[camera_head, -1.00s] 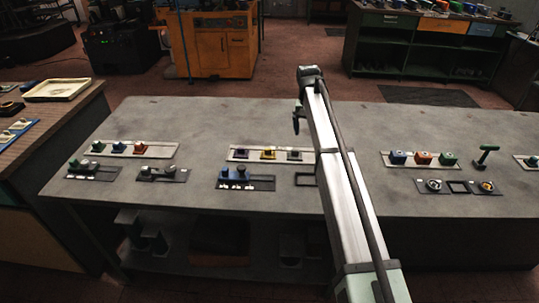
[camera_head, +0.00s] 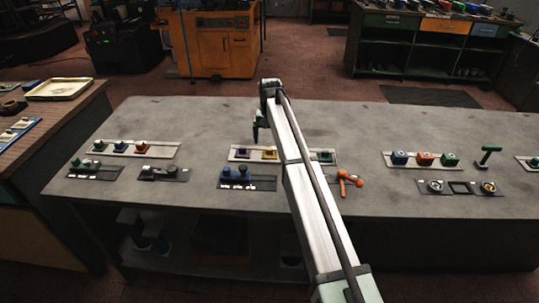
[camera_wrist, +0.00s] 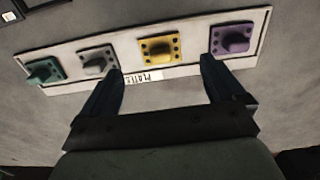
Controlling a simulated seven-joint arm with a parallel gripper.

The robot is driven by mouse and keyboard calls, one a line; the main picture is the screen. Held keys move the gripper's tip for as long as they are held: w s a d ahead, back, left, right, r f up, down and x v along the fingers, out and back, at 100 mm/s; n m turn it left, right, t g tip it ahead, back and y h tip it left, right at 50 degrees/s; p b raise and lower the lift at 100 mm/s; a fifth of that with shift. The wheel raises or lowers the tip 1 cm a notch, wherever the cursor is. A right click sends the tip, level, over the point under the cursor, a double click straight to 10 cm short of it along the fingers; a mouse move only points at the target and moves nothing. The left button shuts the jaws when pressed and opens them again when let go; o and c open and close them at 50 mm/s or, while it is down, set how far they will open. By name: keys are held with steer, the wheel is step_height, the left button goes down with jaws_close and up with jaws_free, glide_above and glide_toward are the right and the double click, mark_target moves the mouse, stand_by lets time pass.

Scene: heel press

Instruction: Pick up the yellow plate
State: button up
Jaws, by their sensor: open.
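The yellow plate (camera_wrist: 158,48) is a small square with dark holes and a raised middle block. It sits in a pale tray (camera_wrist: 215,71) between a grey plate (camera_wrist: 98,60) and a purple plate (camera_wrist: 233,40), with a teal plate (camera_wrist: 43,71) at the far end. The yellow plate also shows in the head view (camera_head: 269,154), left of my arm. My gripper (camera_wrist: 160,75) is open and empty. In the wrist view its fingertips lie just short of the yellow plate, one to each side; neither appears to touch it.
The pale tray has a label (camera_wrist: 152,77) on its edge. In the head view, a dark tray with blue parts (camera_head: 237,180) is in front, and an orange handled tool (camera_head: 348,181) lies right of my arm. Another tray of blocks (camera_head: 424,159) stands further right. The table behind is clear.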

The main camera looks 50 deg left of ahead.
mark_target(269, 149)
steer(key=shift+a+f, duration=0.15)
steer(key=shift+f, duration=3.05)
steer(key=c, duration=1.3)
